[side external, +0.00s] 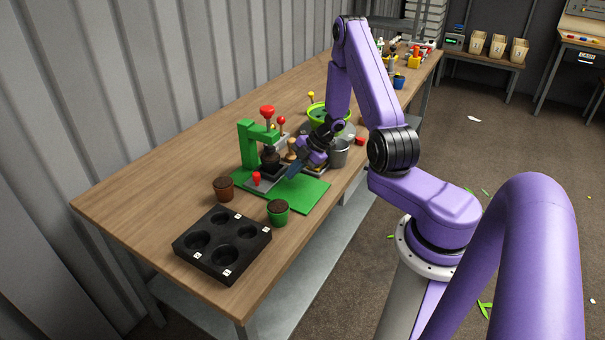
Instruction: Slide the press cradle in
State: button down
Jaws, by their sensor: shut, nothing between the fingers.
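The green press (247,142) stands on a green base plate (308,193) on the wooden table. It has an upright column, an overhanging arm and a red knob (267,111) on top. The press cradle (262,183) is a low grey slide with a red knob (256,177) at its front end. A dark, soil-coloured thing (271,157) sits under the press arm. My gripper (292,171) points down and left, just right of the cradle, with its dark blue fingers shut and empty. I cannot tell whether the fingertips touch the cradle. My wrist hides part of the area behind it.
A brown pot (223,188) and a green pot (278,211), both soil-filled, stand near a black tray with round wells (207,262).

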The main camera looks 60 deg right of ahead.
jog(key=shift+s+d, duration=0.1)
jog(key=shift+s, duration=1.05)
jog(key=v, duration=1)
jog(key=s+a+r+n+g, duration=0.2)
jog(key=a+r+n+g, duration=0.2)
jog(key=a+n, duration=0.95)
jog(key=s+a+r+n+g, duration=0.25)
jog(key=a+r+n, duration=0.45)
jog(key=n, duration=1.2)
jog(key=s+a+r+n+h, duration=0.1)
jog(key=s+n, duration=0.4)
jog(key=n, duration=0.6)
jog(key=s+a+r+n+h, duration=0.1)
jog(key=s+a+n, duration=0.3)
jog(key=n, duration=0.8)
jog(key=s+a+r+n+h, duration=0.1)
jog(key=s+a+n+h, duration=0.1)
jog(key=s+n, duration=0.5)
jog(key=a+n+t, duration=0.1)
jog(key=n, duration=0.4)
jog(key=shift+s+r, duration=0.2)
